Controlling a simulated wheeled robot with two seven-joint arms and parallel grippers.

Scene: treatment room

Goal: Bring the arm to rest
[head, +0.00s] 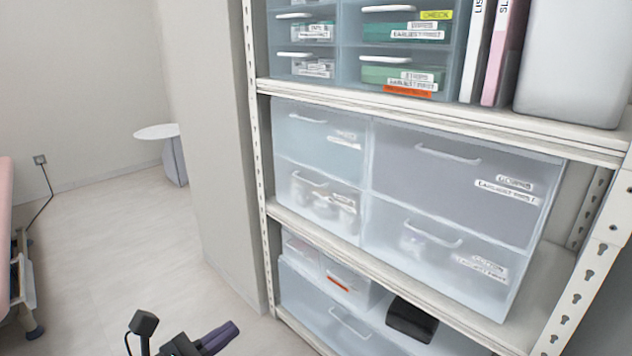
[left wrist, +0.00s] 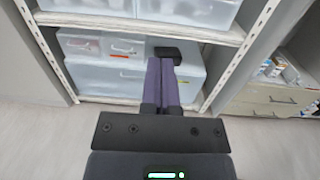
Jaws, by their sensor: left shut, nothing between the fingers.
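My left gripper (head: 222,338) shows at the bottom of the head view, low in front of the shelf unit. Its purple fingers are shut with nothing between them. In the left wrist view the two fingers (left wrist: 161,66) lie side by side, pointing at the lower shelf. They overlap the picture of a clear drawer box (left wrist: 115,82) and a black case (left wrist: 182,50); I cannot tell the gap, but no contact shows. My right gripper is in neither view.
A metal shelf unit (head: 440,107) with clear drawers fills the right. The black case (head: 411,318) sits on the lowest drawer box. A small round white table (head: 156,132) and a pink bed (head: 5,225) stand left. The floor (head: 120,260) between is clear.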

